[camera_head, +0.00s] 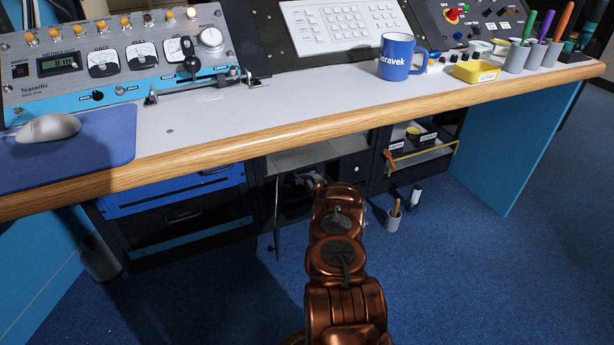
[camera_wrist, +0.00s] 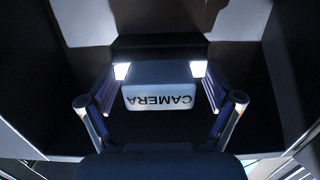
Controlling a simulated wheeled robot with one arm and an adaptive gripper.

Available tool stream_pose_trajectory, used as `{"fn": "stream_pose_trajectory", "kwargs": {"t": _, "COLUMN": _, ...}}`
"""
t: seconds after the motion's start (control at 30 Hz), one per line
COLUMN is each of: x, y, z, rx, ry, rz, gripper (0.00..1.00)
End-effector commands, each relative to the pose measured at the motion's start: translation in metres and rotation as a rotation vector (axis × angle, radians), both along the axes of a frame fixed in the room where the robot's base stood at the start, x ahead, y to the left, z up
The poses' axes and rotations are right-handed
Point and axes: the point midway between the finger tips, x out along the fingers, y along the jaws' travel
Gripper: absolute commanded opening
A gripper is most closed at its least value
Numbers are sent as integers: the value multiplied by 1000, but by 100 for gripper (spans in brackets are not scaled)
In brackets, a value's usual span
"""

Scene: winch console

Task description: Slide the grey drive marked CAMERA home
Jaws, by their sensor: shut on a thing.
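In the wrist view the grey drive (camera_wrist: 160,75) shows its pale front label reading CAMERA, upside down in this picture. My gripper (camera_wrist: 160,70) has one finger on each side of the drive and is shut on it. Behind the drive is a dark, shadowed area (camera_wrist: 160,42); I cannot tell how deep the drive sits in it. In the head view my arm reaches under the desk into an open bay (camera_head: 290,200), and my gripper (camera_head: 312,181) is small and partly hidden there. The drive cannot be made out in the head view.
The desk's wooden front edge (camera_head: 300,140) runs above my arm. Left of the bay is a blue drawer (camera_head: 172,193); right of it is an open shelf (camera_head: 420,155) with small bins.

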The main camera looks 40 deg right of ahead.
Motion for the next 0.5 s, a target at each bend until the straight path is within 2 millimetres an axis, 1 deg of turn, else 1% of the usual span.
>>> {"fn": "stream_pose_trajectory", "kwargs": {"t": 0.43, "x": 9, "y": -3, "z": -1, "rx": -1, "ry": 1, "rz": 0, "gripper": 42}}
{"fn": "stream_pose_trajectory", "kwargs": {"t": 0.47, "x": 9, "y": -3, "z": 0, "rx": 1, "ry": 2, "rz": 0, "gripper": 92}}
{"fn": "stream_pose_trajectory", "kwargs": {"t": 0.5, "x": 8, "y": -3, "z": 0, "rx": 1, "ry": 2, "rz": 0, "gripper": 96}}
